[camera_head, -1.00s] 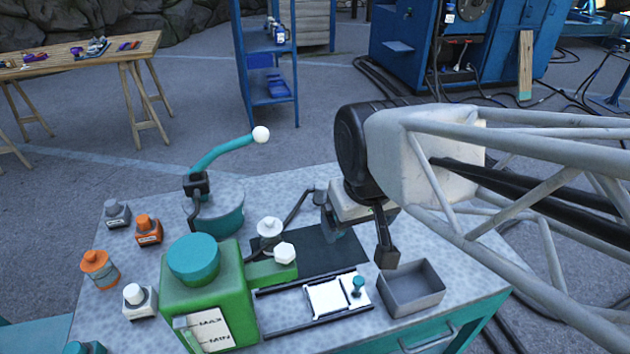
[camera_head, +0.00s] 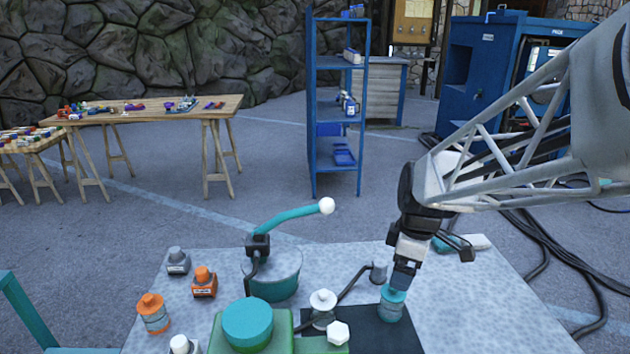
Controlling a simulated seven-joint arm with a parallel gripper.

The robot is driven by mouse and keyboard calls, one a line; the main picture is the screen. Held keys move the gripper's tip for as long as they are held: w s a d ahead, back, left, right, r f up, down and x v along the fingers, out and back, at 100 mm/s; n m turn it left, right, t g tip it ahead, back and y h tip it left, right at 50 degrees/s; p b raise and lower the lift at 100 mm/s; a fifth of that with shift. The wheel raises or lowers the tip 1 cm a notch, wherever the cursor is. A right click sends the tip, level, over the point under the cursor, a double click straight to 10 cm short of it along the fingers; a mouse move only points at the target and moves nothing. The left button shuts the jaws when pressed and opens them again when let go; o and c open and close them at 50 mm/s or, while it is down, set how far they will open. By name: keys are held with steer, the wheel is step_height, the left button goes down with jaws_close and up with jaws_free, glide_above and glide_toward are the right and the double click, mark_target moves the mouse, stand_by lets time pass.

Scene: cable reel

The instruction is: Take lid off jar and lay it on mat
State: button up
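A small teal jar-shaped piece with a paler top (camera_head: 391,304) stands upright at the back right part of the dark mat (camera_head: 372,333). My gripper (camera_head: 401,287) points down right over it, with its fingertips at the top of the piece. From this side I cannot tell whether the fingers are closed on it or only beside it. I also cannot tell whether this is a lidded jar or the lid alone. A large round teal lid (camera_head: 247,322) sits on a green container at the front, cut off by the lower edge.
A teal curved lever with a white ball (camera_head: 327,206) rises from a round base (camera_head: 272,272). Small orange and grey bottles (camera_head: 203,283) stand on the left. The bench top (camera_head: 480,305) right of the mat is clear.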

mark_target(391, 295)
steer(key=w+d+f+n, duration=0.1)
steer(key=w+n, duration=0.1)
steer(key=w+d+f+n, duration=0.1)
steer(key=w+f+n, duration=0.1)
steer(key=w+d+f+n, duration=0.1)
steer(key=w+f, duration=0.1)
steer(key=w, duration=0.1)
steer(key=shift+f+n+g+y, duration=0.25)
steer(key=shift+n+g+y, duration=0.05)
steer(key=shift+n+y, duration=0.1)
steer(key=shift+a+f, duration=0.25)
steer(key=shift+f, duration=1)
steer(key=shift+f, duration=0.1)
steer(key=shift+s+a+f, duration=0.1)
steer(key=shift+a+f, duration=0.05)
steer(key=shift+f, duration=1.1)
steer(key=shift+s+a+f, duration=0.1)
steer(key=shift+f, duration=1.15)
steer(key=c, duration=1)
